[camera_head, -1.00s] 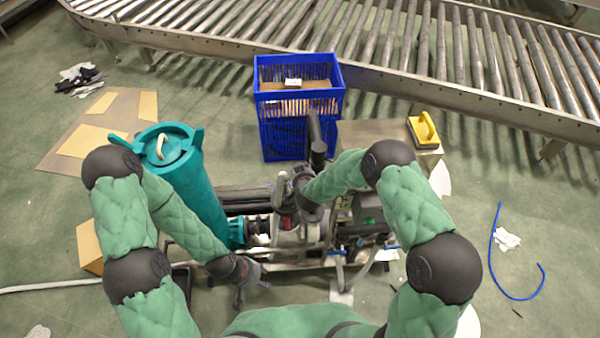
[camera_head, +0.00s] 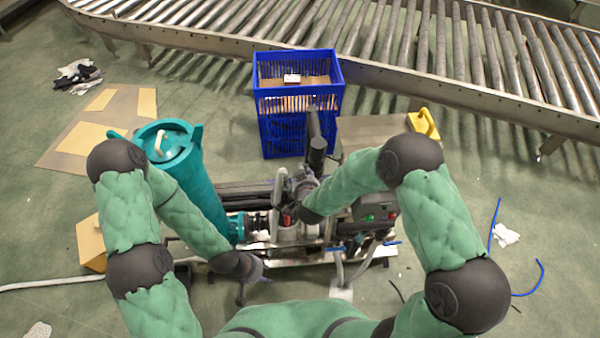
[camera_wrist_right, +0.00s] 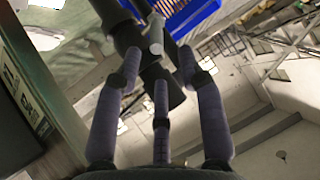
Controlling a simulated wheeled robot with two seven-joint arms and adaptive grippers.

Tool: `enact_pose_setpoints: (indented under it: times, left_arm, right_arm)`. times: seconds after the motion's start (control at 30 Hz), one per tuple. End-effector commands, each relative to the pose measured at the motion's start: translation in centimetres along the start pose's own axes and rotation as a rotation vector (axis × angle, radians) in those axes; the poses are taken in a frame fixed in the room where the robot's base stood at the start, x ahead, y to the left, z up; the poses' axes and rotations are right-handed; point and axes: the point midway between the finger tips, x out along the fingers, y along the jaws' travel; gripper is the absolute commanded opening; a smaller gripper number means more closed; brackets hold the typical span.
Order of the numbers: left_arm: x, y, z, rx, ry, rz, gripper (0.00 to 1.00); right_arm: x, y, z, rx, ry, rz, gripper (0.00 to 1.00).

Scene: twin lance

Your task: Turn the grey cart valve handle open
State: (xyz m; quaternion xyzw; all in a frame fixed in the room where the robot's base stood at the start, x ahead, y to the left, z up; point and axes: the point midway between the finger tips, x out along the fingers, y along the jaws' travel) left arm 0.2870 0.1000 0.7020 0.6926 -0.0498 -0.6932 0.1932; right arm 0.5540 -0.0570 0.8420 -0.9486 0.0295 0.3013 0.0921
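The cart (camera_head: 300,255) carries pipes and a teal tank (camera_head: 195,185). A light grey upright bar (camera_head: 279,188), which looks like the valve handle, stands on its pipework beside my right gripper. In the right wrist view a pale grey rod end (camera_wrist_right: 156,36) shows beyond my right gripper (camera_wrist_right: 158,75), in front of a black pipe (camera_wrist_right: 135,35). That gripper's fingers are spread, with nothing clearly held; whether they touch the rod is unclear. In the head view my right wrist hides most of it. My left gripper (camera_head: 253,283) is open and empty at the cart's near side.
A blue crate (camera_head: 298,100) stands behind the cart, close to a black upright pipe (camera_head: 317,150). A roller conveyor (camera_head: 400,55) crosses the back. A blue cable (camera_head: 528,285) lies on the floor at right.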

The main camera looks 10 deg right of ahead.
Motion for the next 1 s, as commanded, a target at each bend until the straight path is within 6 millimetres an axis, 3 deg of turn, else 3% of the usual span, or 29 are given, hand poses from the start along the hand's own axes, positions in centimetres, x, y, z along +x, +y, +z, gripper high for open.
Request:
enact_pose_setpoints:
  times: [0.2,0.57,0.6,0.73,0.87,1.0]
  left_arm:
    - [0.0,0.0,0.0,0.0,0.0,0.0,0.4]
    - [0.0,-0.1,0.0,0.002,-0.001,0.003,0.4]
    - [-0.2,-0.6,-0.1,0.001,-0.003,0.009,0.4]
    - [0.0,-0.8,-0.2,-0.001,-0.002,0.011,0.4]
    - [0.7,-1.0,-0.2,-0.001,-0.003,0.01,0.4]
    - [1.9,-1.4,-0.2,-0.001,-0.003,0.01,0.4]
  right_arm:
    - [-2.2,-0.1,-0.1,-0.001,0.001,-0.001,0.4]
    - [-2.7,-0.1,-0.1,0.0,0.001,0.0,0.4]
    - [-2.7,-0.1,-0.1,0.0,0.001,0.0,0.37]
    - [-2.7,-0.1,0.1,0.028,0.002,-0.001,0.0]
    - [-3.1,-0.3,1.0,0.163,0.01,-0.006,0.0]
    - [-3.8,-0.7,2.3,0.416,0.024,-0.019,0.0]
